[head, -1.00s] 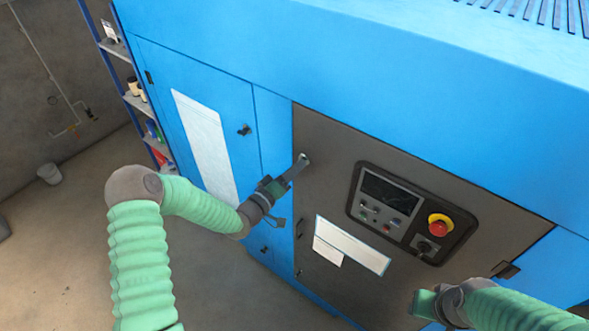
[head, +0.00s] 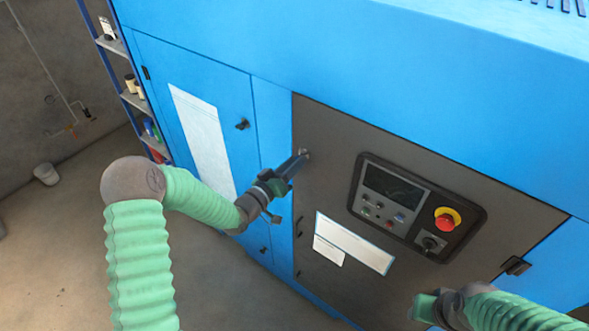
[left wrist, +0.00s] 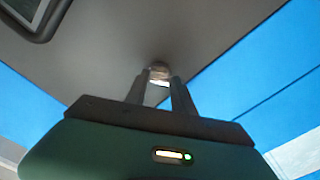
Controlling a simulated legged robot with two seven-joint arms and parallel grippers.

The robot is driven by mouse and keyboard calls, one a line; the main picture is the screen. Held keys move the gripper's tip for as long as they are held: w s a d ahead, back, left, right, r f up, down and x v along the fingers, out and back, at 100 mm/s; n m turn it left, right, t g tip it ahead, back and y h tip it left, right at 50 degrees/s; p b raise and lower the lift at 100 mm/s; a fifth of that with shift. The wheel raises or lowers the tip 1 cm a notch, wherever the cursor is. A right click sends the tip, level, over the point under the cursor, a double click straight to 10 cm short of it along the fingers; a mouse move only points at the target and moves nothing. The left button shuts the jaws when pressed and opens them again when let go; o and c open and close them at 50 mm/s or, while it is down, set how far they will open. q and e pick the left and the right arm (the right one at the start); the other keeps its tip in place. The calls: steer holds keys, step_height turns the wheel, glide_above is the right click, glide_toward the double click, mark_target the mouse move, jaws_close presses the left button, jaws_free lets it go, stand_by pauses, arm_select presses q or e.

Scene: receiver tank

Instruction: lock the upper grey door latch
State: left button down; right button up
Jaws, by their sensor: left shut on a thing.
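The grey door (head: 322,135) on the blue cabinet is closed. Its upper latch (head: 304,153) sits near the door's upper left corner, and its round base (left wrist: 159,70) shows between my fingertips in the left wrist view. My left gripper (head: 299,160) reaches up to it, with both fingers (left wrist: 160,88) shut on the latch. The fingers hide most of the latch, so I cannot tell its exact angle. My right gripper (head: 425,306) is at the lower right, away from the door's latches. I cannot make out its jaws.
A control panel (head: 412,209) with a red emergency button (head: 446,221) is right of the latch. White labels (head: 352,244) are below. A lower handle (head: 299,226) is on the grey door's left edge. A blue door (head: 190,110) stands left, and a shelf (head: 130,80) beyond it.

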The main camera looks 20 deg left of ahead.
arm_select(q)
steer(key=shift+f+m+b, duration=0.15)
steer(key=shift+m+b, duration=3.15)
steer(key=shift+b, duration=0.15)
steer(key=c, duration=1.1)
jaws_free()
steer(key=shift+a, duration=0.1)
steer(key=shift+o, duration=0.2)
steer(key=b+v, duration=0.3)
steer(key=v, duration=1.3)
steer(key=shift+s+a+b, duration=0.15)
steer(key=shift+s+b, duration=0.15)
steer(key=shift+s, duration=0.05)
